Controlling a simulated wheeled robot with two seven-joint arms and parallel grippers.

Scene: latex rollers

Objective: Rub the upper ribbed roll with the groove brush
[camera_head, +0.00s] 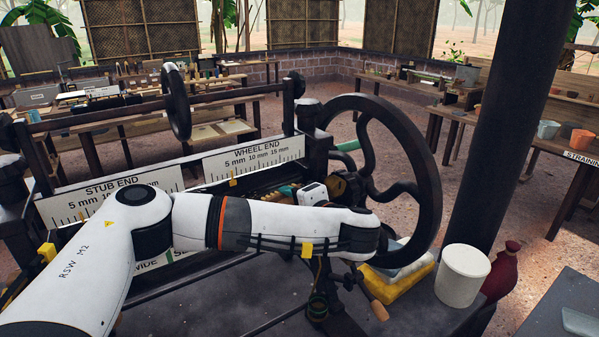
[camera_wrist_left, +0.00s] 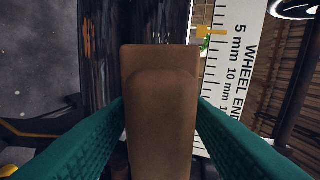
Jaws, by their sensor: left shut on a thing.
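In the left wrist view, two teal fingers close on the brown block of the groove brush (camera_wrist_left: 160,115). The brush's far end lies over or close to a dark, streaked surface (camera_wrist_left: 92,50), perhaps a roll; contact cannot be told. My right gripper is not in view.
A large black handwheel (camera_head: 428,190) stands right of the arm. The stub-end plate (camera_head: 105,203) and wheel-end plate (camera_head: 254,158) border the rolls. A white pot (camera_head: 462,276), red jar (camera_head: 503,270) and yellow block (camera_head: 398,284) stand at right, near a dark post (camera_head: 497,130).

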